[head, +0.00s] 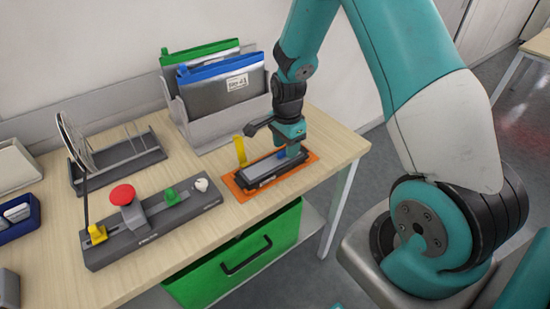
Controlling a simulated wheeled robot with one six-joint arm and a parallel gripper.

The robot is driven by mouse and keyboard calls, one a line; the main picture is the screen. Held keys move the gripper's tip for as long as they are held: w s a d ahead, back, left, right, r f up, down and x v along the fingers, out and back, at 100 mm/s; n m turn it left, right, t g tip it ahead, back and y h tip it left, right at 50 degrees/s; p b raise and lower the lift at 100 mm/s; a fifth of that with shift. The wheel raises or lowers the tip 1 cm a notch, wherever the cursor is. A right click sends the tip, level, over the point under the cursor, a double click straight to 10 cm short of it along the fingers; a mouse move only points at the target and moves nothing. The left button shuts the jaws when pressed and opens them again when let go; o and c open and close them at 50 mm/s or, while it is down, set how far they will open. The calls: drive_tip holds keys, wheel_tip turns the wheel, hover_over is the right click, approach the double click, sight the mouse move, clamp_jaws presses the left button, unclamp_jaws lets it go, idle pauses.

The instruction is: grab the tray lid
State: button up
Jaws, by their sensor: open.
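A long grey tray (271,170) with a flat lighter lid (262,168) lies on an orange mat (242,192) near the right end of the table. A small blue piece (281,155) sits on the lid toward its right part. My gripper (287,153) is open, pointing down at the right part of the tray, close around or beside the blue piece. The gripper partly covers this end of the lid. I cannot tell whether the fingers touch anything.
A yellow upright tab (240,151) stands just behind the tray. A grey holder (205,130) with green and blue pouches is behind. Left is a grey panel (155,232) with a red button. A green drawer (240,262) is below the table.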

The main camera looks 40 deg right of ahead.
drive_tip(key=shift+f, duration=0.75)
clamp_jaws()
drive_tip(key=shift+r, duration=0.1)
